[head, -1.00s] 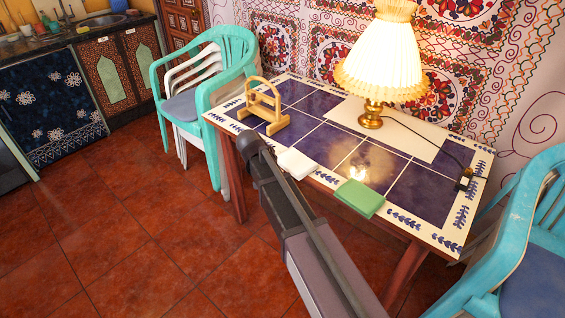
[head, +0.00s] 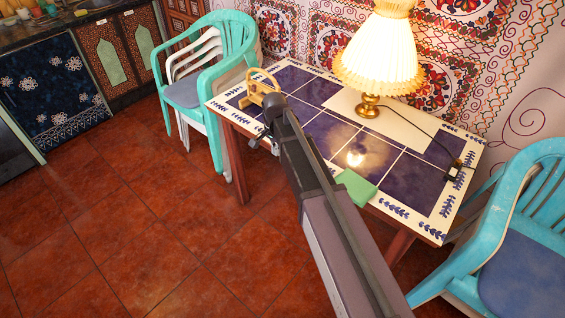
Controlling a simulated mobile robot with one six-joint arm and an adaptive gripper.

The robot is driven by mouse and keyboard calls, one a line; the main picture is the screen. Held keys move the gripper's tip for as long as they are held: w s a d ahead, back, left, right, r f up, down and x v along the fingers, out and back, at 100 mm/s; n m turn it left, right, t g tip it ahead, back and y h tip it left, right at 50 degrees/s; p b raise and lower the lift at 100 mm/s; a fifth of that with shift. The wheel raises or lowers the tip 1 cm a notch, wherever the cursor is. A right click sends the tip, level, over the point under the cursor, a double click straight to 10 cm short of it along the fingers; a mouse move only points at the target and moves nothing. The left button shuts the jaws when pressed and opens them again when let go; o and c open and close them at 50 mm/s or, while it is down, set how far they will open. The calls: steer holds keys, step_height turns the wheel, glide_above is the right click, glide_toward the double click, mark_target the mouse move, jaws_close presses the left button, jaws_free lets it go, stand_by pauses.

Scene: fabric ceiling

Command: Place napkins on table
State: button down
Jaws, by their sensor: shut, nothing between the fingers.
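The table (head: 403,132) has dark blue tiles and a white border with blue leaf patterns. A flat green napkin-like square (head: 357,188) lies at its front edge, partly covered by my arm. A wooden napkin holder (head: 259,81) stands upright at the table's left end, partly behind the arm. The white square seen earlier beside the green one is hidden behind my arm. My gripper (head: 256,141) shows only as a small dark piece by the arm's far end, near the table's front left edge. It is shut and empty.
A lit lamp (head: 379,55) stands on a pale sheet at the back of the table, its cord running to a small dark box (head: 456,172). Teal chairs stand left (head: 240,35) and right (head: 527,225) of the table. Open tiled floor (head: 140,220) lies at the left.

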steer(key=shift+f, duration=0.2)
steer(key=w+d+f+b, duration=0.2)
steer(key=w+f+b, duration=0.1)
steer(key=f+b, duration=0.6)
steer(key=shift+d+f+b, duration=0.25)
steer(key=shift+f+b, duration=0.05)
steer(key=shift+b, duration=0.2)
stand_by(0.6)
steer(key=shift+w, duration=0.2)
steer(key=shift+w+d, duration=0.95)
steer(key=shift+w, duration=0.2)
steer(key=shift+s, duration=0.1)
